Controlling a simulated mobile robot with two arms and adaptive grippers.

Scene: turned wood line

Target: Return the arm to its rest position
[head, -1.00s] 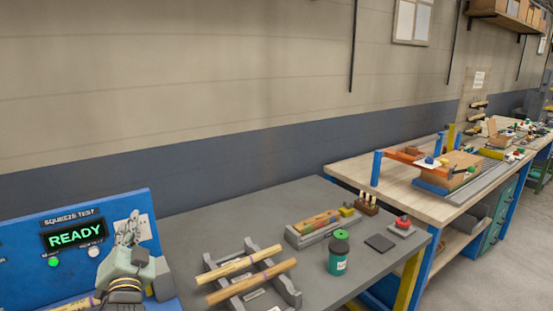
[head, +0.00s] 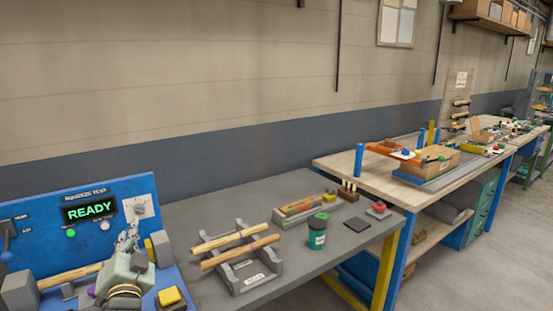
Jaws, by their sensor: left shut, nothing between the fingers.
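My left gripper (head: 128,240) is at the lower left of the head view, its fingers pointing up and away, shut and empty. It shows in front of the blue squeeze test station (head: 28,235), whose screen (head: 90,209) reads READY in green. A wooden rod (head: 72,275) lies low at this station, partly hidden by my gripper. My right gripper is not in view.
Two wooden rods (head: 238,252) lie on a grey rack (head: 269,261) on the grey bench (head: 285,252). A green-lidded cup (head: 317,238), a dark pad (head: 357,224) and a parts tray stand to its right. A wooden-topped bench (head: 335,164) stands beyond. Floor shows at lower right.

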